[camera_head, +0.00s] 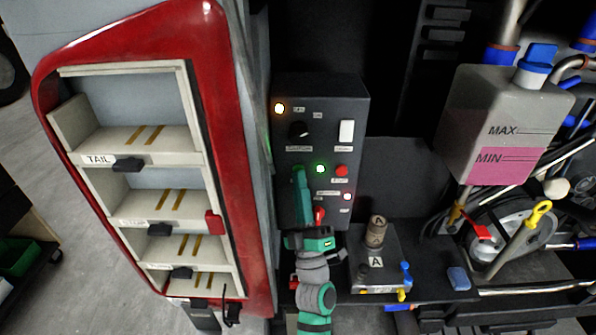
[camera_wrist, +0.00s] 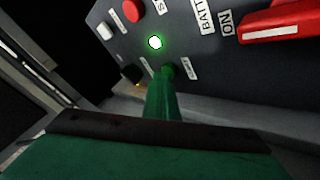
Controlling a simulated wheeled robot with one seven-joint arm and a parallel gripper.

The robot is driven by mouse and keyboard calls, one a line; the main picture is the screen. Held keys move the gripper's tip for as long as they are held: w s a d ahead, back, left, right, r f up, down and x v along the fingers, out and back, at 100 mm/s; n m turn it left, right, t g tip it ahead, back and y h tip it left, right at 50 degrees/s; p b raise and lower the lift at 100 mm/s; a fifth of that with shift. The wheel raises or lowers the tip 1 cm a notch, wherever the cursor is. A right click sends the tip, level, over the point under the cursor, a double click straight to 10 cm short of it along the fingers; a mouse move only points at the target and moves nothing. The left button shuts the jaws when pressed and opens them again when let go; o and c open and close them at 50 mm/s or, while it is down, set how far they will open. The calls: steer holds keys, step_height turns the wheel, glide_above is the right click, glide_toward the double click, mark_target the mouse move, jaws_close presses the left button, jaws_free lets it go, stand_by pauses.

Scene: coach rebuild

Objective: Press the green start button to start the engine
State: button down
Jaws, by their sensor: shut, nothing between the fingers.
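The dark control panel (camera_head: 326,100) stands upright in the middle of the head view. My gripper (camera_head: 297,170) is shut and empty, its green fingers up against the panel's left side. In the wrist view, the tip of my gripper (camera_wrist: 163,80) is at the dark green start button (camera_wrist: 171,70), which it partly covers. I cannot tell whether the button is pressed in. In the head view my fingers hide the button. Beside it a green lamp (camera_head: 320,169) is lit; it also glows in the wrist view (camera_wrist: 155,42).
Close by on the panel are a red button (camera_head: 341,171), a red battery switch (camera_head: 320,214), a black knob (camera_head: 298,129) and a white rocker (camera_head: 346,131). A red-framed shelf (camera_head: 225,100) stands left. A coolant tank (camera_head: 480,110) is right.

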steer(key=shift+w, duration=0.15)
steer(key=shift+s+a, duration=0.2)
steer(key=shift+s, duration=0.35)
steer(key=shift+s+a, duration=0.15)
steer(key=shift+s, duration=0.35)
steer(key=s, duration=0.5)
stand_by(0.3)
